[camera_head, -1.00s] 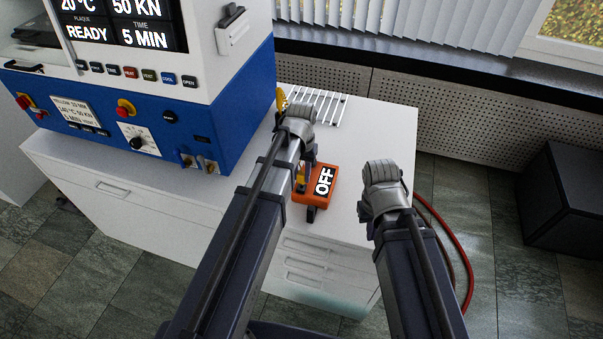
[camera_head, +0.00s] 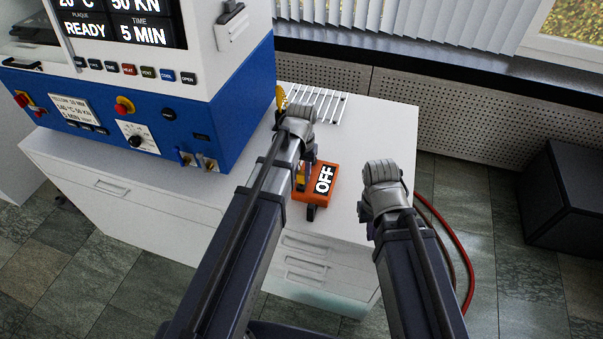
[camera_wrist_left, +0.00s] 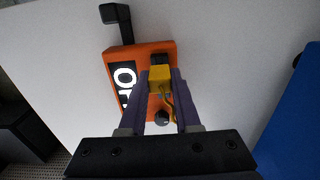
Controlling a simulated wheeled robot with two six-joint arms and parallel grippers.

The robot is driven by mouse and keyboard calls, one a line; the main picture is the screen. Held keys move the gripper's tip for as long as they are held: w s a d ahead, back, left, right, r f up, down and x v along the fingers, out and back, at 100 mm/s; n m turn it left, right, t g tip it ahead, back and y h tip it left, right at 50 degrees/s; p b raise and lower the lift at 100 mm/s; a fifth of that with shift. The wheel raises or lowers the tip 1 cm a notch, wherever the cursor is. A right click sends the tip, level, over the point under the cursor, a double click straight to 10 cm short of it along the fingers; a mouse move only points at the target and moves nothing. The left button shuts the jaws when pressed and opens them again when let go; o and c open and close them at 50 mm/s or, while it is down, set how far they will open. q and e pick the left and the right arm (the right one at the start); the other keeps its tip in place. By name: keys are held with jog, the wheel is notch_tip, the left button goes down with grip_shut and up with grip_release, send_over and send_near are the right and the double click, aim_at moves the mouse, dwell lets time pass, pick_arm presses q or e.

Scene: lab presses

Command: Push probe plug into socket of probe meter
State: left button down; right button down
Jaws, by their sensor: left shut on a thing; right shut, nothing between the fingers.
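My left gripper (camera_wrist_left: 162,76) is shut on the yellow probe plug (camera_wrist_left: 159,79), right over the meter. The plug's front end meets a dark part at the meter's edge; I cannot tell how deep it sits. In the head view the left gripper (camera_head: 304,178) is partly hidden by its arm. My right gripper (camera_head: 364,212) is shut, empty, right of the meter, its fingers mostly hidden.
A blue and white press (camera_head: 190,120) stands at the left on the cabinet (camera_head: 215,190). A white wire rack (camera_head: 318,103) lies behind my left wrist, beside a yellow item (camera_head: 281,97). Red hoses (camera_head: 462,255) hang at the right. The cabinet top right of the meter is clear.

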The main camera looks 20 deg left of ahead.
aim_at(302, 173)
pick_arm(q)
jog(key=shift+f+b, duration=0.45)
jog(key=shift+f, duration=0.1)
jog(key=c, duration=0.5)
grip_release()
jog(key=shift+c, duration=0.2)
jog(key=shift+r, duration=0.2)
notch_tip(302, 173, up, 8)
jog(key=p, duration=0.8)
jog(key=shift+f, duration=0.2)
jog(key=shift+d, duration=0.1)
jog(key=s+d+m+y, duration=0.1)
jog(key=s+d+m, duration=0.2)
jog(key=s+d, duration=0.7)
jog(key=s, duration=0.4)
jog(key=shift+s+d, duration=0.15)
jog(key=shift+s, duration=0.05)
